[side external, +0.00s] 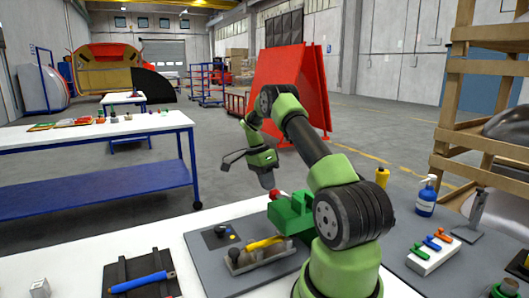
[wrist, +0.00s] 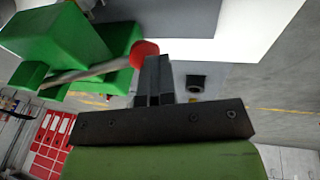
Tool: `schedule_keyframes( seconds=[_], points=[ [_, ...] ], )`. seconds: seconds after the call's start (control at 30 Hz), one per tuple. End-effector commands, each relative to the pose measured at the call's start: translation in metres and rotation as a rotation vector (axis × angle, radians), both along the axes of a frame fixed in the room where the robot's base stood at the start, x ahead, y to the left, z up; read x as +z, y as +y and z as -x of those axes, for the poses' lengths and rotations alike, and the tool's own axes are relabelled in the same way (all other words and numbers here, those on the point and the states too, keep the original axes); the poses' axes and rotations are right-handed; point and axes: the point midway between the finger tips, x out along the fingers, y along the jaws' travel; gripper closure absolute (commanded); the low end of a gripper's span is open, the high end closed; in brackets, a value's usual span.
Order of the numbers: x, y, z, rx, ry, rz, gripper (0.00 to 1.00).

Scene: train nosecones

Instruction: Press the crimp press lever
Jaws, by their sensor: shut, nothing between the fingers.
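The green crimp press (side external: 290,214) stands on a grey mat on the white table, partly behind my arm. It also fills the upper left of the wrist view (wrist: 70,38). Its lever (wrist: 92,73) is a grey rod ending in a red ball knob (wrist: 144,52), which also shows in the side view (side external: 274,195). My gripper (side external: 268,185) points down just above the knob. In the wrist view its dark fingers (wrist: 157,68) are shut together, empty, with their tips right beside the knob. I cannot tell whether they touch it.
A fixture with a yellow-handled part (side external: 258,248) sits in front of the press, near a small dark plate (side external: 218,236). A blue-handled tool (side external: 140,282) lies at the front left. A switch box (side external: 432,250) and pump bottle (side external: 427,196) stand to the right.

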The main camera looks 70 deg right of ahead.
Motion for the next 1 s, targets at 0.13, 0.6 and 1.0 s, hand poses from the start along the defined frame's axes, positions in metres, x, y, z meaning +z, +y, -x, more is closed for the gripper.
schedule_keyframes(
  seconds=[0.13,0.6,1.0],
  points=[
    [0.032,-0.001,-0.011,0.0,-0.009,0.01,1.0],
    [0.085,-0.001,-0.026,0.0,-0.014,0.017,1.0],
    [0.086,-0.001,-0.026,0.0,-0.014,0.017,1.0]
  ],
)
